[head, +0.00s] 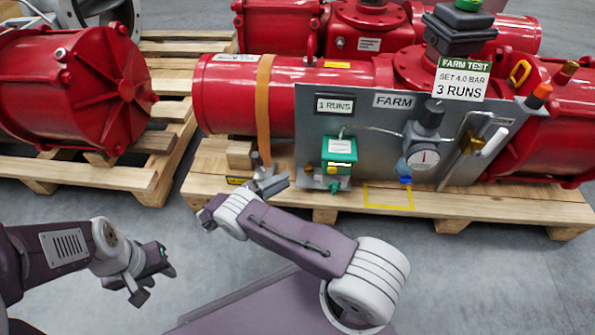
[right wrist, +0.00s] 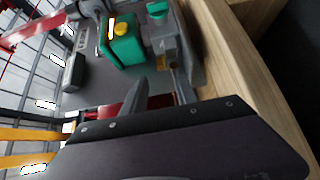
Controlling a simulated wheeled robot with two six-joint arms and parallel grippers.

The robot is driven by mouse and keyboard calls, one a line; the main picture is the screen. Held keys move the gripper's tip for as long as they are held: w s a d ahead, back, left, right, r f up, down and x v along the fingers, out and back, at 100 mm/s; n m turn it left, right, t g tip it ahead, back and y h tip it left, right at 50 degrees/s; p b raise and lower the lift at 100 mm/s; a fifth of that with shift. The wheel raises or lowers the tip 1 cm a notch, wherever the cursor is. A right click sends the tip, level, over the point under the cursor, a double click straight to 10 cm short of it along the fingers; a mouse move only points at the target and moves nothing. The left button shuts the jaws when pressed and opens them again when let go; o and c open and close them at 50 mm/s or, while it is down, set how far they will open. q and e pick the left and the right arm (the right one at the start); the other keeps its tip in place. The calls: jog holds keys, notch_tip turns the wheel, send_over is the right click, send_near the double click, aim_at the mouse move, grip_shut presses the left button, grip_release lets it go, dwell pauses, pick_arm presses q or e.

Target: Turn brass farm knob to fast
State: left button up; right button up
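The grey panel (head: 365,130) marked FARM stands against the red actuator. A brass-coloured piece (head: 470,142) sits at its right by a bent grey tube and a white lever. A smaller brass fitting (head: 308,168) is left of the green box (head: 340,150). I cannot tell which is the farm knob, and no "fast" mark is readable. My right gripper (head: 264,174) is open and empty, left of and apart from the green box. In the right wrist view the green box (right wrist: 122,42) is ahead of the fingers. My left gripper (head: 152,276) is open and empty over the floor.
A grey gauge (head: 422,158) with a blue fitting is on the panel. Signs read 1 RUNS (head: 334,105) and SET 4.0 BAR, 3 RUNS (head: 461,80). The wooden pallet (head: 480,203) juts out below, with a yellow outline (head: 388,207). Another red actuator (head: 75,90) is at left.

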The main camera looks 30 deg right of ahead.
aim_at(309, 169)
jog(key=d+b, duration=0.1)
jog(key=d, duration=0.4)
jog(key=w+d+b, duration=0.1)
jog(key=d, duration=0.2)
jog(key=shift+d+b, duration=0.1)
jog(key=shift+b, duration=0.25)
grip_shut()
